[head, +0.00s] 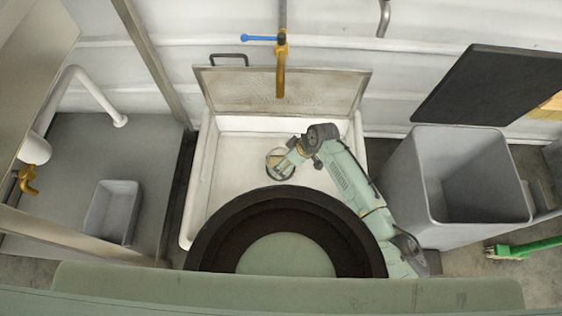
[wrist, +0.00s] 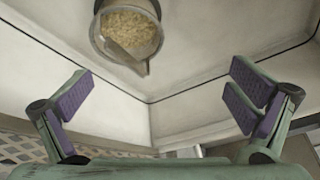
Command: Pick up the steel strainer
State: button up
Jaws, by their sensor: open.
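A round steel vessel (wrist: 113,53), which looks like the steel strainer, shows at the top of the wrist view, cut off by the frame edge. Pale grainy matter lies inside it, and a flat grey piece sticks out at its lower rim. In the head view a small round grey rim (head: 269,157) shows at the end of my arm, over the white basin, partly hidden by my gripper (head: 278,168). In the wrist view my gripper (wrist: 160,95) is wide open, with purple pads and nothing between them. The vessel lies beyond the fingertips, left of centre, apart from both.
The white basin (head: 235,150) has raised walls and a raised mesh lid (head: 285,92) at its back. A brass tap (head: 281,72) hangs above it. A tall grey bin (head: 405,185) stands right, a small grey tub (head: 112,210) left. A large dark ring (head: 215,235) fills the front.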

aim_at(280, 156)
jog(key=w+f+b, duration=0.1)
jog(key=w+d+f+b, duration=0.1)
jog(key=f+b, duration=0.1)
jog(key=w+d+f+b, duration=0.1)
jog(key=shift+w+d+f, duration=0.15)
jog(key=shift+d+f, duration=0.1)
jog(key=b+x, duration=0.1)
jog(key=x, duration=0.6)
jog(key=b+x, duration=0.1)
jog(key=x, duration=0.2)
jog(key=shift+w+d+f+b, duration=0.15)
jog(key=shift+d+f+b, duration=0.1)
jog(key=shift+f+b, duration=0.15)
jog(key=shift+c, duration=0.2)
jog(key=c, duration=1.5)
jog(key=shift+r, duration=0.1)
notch_tip(280, 156, up, 10)
jog(key=shift+f+p, duration=0.1)
jog(key=shift+p, duration=1.1)
